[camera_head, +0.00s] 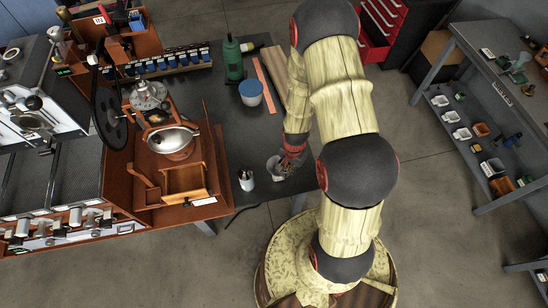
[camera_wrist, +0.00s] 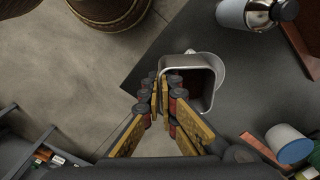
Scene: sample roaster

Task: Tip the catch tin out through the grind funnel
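The catch tin (camera_wrist: 207,97) is a squarish metal tin with a dark inside. In the wrist view its open mouth faces the camera, just right of my fingers. My gripper (camera_wrist: 163,88) has its fingers close together at the tin's left side and looks shut on it there; the gripped part is hidden. A pale rounded thing (camera_wrist: 217,66) shows behind the tin's far side, mostly hidden; I cannot tell whether it is the grind funnel. In the head view my gripper (camera_head: 289,160) is over the table's right end, beside a pale vessel (camera_head: 274,168).
A metal-topped canister (camera_head: 246,180) stands left of the gripper. A blue-and-white tub (camera_head: 251,92) and green bottle (camera_head: 233,58) stand farther back on the dark table (camera_head: 233,135). The roaster with its metal bowl (camera_head: 172,141) and wooden tray (camera_head: 186,180) is at left.

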